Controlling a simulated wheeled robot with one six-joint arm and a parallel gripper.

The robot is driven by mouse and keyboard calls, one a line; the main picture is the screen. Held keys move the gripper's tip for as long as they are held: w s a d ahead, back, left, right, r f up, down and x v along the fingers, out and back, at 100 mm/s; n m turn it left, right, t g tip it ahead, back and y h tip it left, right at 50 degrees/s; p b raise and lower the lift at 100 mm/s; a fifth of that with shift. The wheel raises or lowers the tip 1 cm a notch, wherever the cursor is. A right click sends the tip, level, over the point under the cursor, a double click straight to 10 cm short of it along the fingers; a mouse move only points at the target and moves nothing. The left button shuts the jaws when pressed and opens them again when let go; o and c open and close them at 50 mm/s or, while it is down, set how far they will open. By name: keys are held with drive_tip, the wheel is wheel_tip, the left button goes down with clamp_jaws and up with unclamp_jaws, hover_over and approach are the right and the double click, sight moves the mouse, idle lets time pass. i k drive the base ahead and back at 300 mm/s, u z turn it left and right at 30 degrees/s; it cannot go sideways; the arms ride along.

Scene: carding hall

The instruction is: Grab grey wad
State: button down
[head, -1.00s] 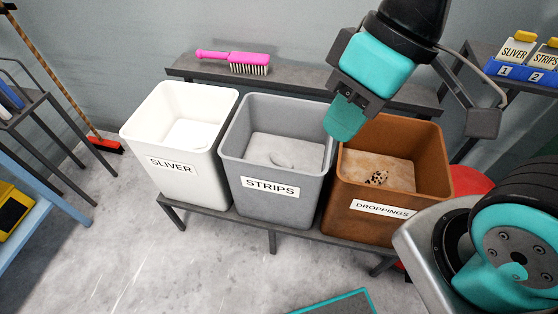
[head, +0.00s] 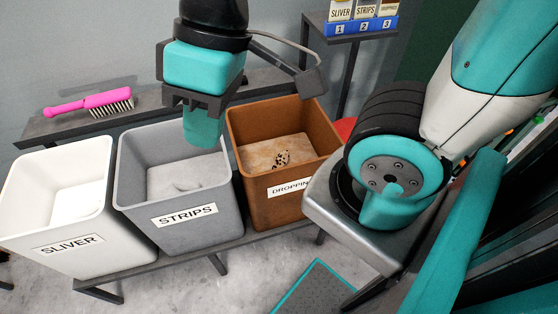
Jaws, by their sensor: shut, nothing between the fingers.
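No clearly grey wad stands out in view. A pale, faint curved shape (head: 187,185) lies on the floor of the grey bin labelled STRIPS (head: 128,170); I cannot tell if it is a wad. A dark-speckled wad (head: 281,158) lies in the brown bin labelled DROPPINGS (head: 240,140). My gripper (head: 203,138) points down with its teal fingers shut and empty. In the picture it overlaps the back right part of the grey bin, and its height above it is hard to judge.
A white bin labelled SLIVER (head: 22,215) stands left of the grey one. A pink brush (head: 90,102) lies on the shelf (head: 40,130) behind. Blue numbered card holder (head: 355,27) stands on a stand at the back. A teal-edged mat (head: 318,285) lies on the floor.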

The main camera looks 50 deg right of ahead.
sight(186, 184)
drive_tip(key=u, duration=0.5)
drive_tip(key=k, duration=0.6)
drive_tip(key=u, duration=1.2)
drive_tip(key=i, duration=1.35)
drive_tip(key=z, duration=1.05)
drive_tip(key=i, duration=0.55)
drive_tip(key=z, duration=0.6)
